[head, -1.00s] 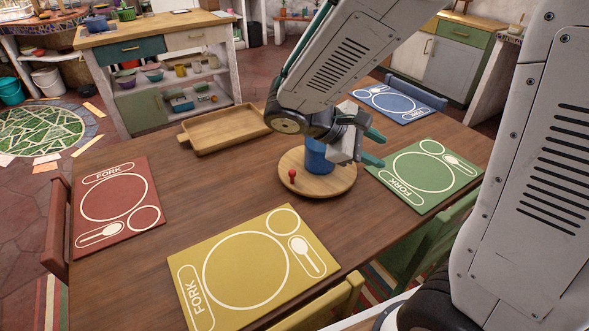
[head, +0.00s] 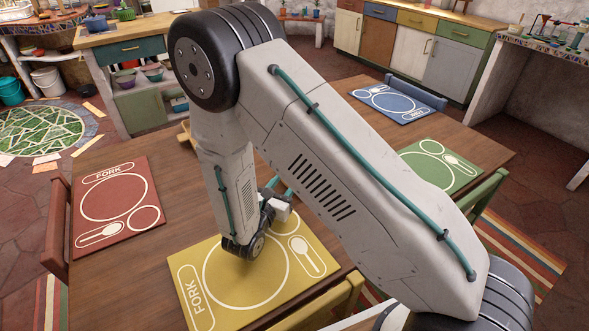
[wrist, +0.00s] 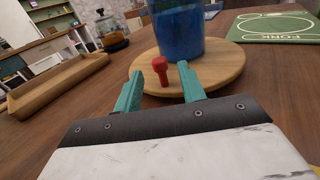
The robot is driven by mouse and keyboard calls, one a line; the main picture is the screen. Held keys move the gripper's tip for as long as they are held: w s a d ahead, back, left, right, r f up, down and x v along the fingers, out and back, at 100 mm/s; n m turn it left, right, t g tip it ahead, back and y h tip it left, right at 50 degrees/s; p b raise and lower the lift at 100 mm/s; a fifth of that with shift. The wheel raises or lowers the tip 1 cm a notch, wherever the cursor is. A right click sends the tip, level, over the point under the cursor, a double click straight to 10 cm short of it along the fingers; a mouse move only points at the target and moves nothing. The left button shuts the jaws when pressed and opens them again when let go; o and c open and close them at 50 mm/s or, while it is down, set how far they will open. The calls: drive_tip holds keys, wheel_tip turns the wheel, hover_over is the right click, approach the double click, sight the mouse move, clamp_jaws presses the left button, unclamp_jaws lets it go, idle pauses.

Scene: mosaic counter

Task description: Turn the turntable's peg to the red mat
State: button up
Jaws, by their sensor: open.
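In the wrist view the round wooden turntable (wrist: 225,66) lies ahead on the table. Its red peg (wrist: 160,70) stands near the rim on the side towards me, with a blue cup (wrist: 180,35) behind it on the disc. My gripper (wrist: 160,80) is open, its teal fingers on either side of the peg in the picture; I cannot tell whether they touch it. In the head view my arm hides the turntable and peg, and the gripper (head: 279,190) shows low beside the yellow mat. The red mat (head: 116,197) lies on the table's left side.
A yellow mat (head: 205,280) lies at the front, a green mat (head: 448,176) at the right and a blue mat (head: 397,104) at the far end. A wooden tray (wrist: 62,72) stands left of the turntable. Chairs border the table.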

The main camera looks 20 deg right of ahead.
drive_tip(key=shift+x, duration=3.8)
drive_tip(key=shift+f, duration=0.15)
drive_tip(key=shift+c, duration=0.3)
